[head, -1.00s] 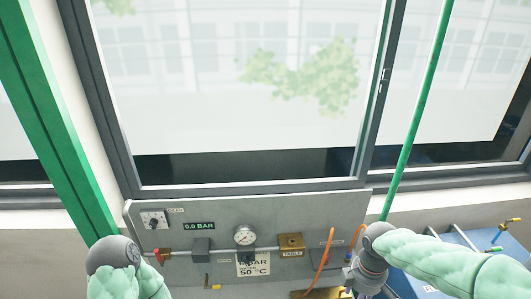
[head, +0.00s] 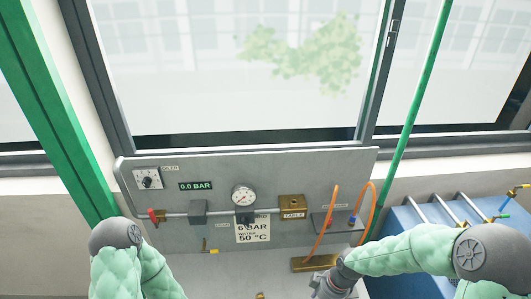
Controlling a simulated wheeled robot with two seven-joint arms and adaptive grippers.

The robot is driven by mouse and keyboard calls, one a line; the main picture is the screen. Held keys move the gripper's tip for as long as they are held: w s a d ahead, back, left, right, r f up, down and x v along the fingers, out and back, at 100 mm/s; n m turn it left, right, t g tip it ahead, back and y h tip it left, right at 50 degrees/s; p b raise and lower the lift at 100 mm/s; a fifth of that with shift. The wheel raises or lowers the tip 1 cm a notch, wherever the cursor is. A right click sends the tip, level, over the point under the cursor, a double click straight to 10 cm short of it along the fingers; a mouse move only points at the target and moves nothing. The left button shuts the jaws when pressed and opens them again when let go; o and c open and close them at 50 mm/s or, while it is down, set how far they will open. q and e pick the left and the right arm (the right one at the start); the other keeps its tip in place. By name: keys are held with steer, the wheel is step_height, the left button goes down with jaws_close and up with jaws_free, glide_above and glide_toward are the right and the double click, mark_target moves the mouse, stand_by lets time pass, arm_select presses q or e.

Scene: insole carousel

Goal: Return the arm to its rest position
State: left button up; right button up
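My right arm (head: 405,252) comes in from the right, its padded green forearm crossing in front of the panel's lower right. Its grey wrist end, with the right gripper (head: 330,286), is cut by the bottom edge; the fingers cannot be made out. My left arm (head: 118,250) shows at the lower left, with a grey joint on top and green padding below. My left gripper is out of view. Nothing held can be seen.
A grey panel (head: 210,165) carries a dial gauge (head: 243,196), a 0.0 BAR display (head: 196,186), a red-handled pipe valve (head: 157,216) and orange hoses (head: 331,215). A blue unit (head: 400,222) stands at right. A green post (head: 55,115) rises at left; a window is behind.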

steer(key=s+a+f+m+b, duration=0.2)
steer(key=f+b, duration=0.3)
steer(key=f, duration=0.6)
steer(key=s+a+f+m+b, duration=0.2)
steer(key=s+f+m+b, duration=0.2)
steer(key=f, duration=0.6)
steer(key=s+a+f+m+y+b, duration=0.1)
steer(key=s+f+m+b, duration=0.3)
steer(key=f, duration=0.7)
steer(key=shift+s+a+f+t+b, duration=0.4)
steer(key=shift+a+b, duration=0.25)
steer(key=shift+b, duration=0.4)
